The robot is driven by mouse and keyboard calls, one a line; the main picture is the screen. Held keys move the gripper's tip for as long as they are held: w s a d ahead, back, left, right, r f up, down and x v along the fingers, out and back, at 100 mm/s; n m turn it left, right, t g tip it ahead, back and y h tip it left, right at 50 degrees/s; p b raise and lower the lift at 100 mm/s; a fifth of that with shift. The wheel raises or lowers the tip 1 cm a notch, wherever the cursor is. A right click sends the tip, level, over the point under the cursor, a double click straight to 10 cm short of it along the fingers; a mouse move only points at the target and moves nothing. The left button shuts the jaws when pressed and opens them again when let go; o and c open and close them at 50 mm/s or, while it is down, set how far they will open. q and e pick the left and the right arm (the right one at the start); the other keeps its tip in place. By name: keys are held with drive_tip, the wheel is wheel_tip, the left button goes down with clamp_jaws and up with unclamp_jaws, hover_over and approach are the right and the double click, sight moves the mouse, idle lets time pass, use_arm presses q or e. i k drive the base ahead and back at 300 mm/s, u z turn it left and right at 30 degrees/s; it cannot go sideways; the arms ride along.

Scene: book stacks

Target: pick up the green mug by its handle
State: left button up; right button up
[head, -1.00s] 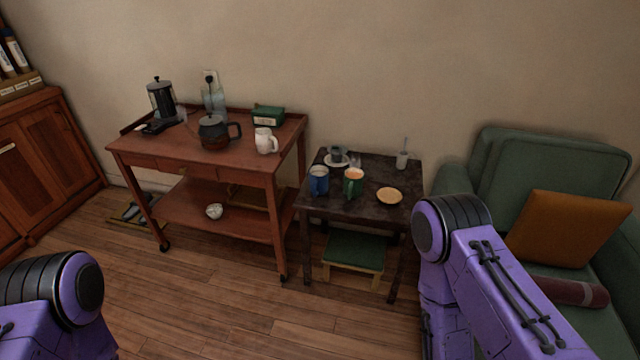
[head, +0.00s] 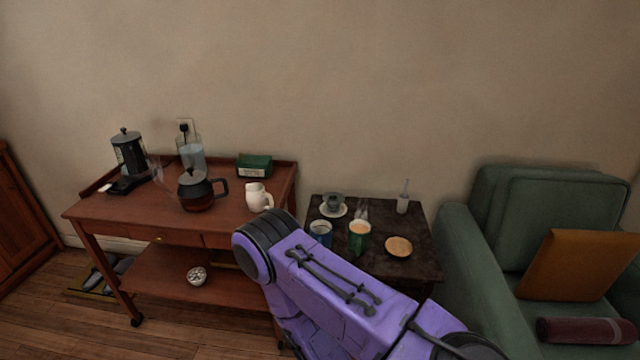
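The green mug (head: 359,241) stands upright on the small dark table (head: 417,262), with a tan drink inside. Its handle cannot be made out clearly. A blue mug (head: 321,231) stands just left of it and a yellow-tan plate (head: 398,246) lies to its right. My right arm's purple links cross the lower middle of the view, in front of the table, and hide part of its front. Neither gripper shows in the head view.
A saucer with a grey cup (head: 333,205) and a white container (head: 403,197) stand at the table's back. A wooden cart (head: 120,207) at left holds a teapot (head: 197,190) and a white pitcher (head: 257,197). A green armchair (head: 462,240) stands close on the right.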

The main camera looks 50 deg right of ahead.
sight(358, 239)
drive_tip(key=z, duration=0.2)
drive_tip(key=i, duration=0.65)
drive_tip(key=z, duration=0.9)
drive_tip(key=i, duration=0.3)
drive_tip(key=z, duration=0.35)
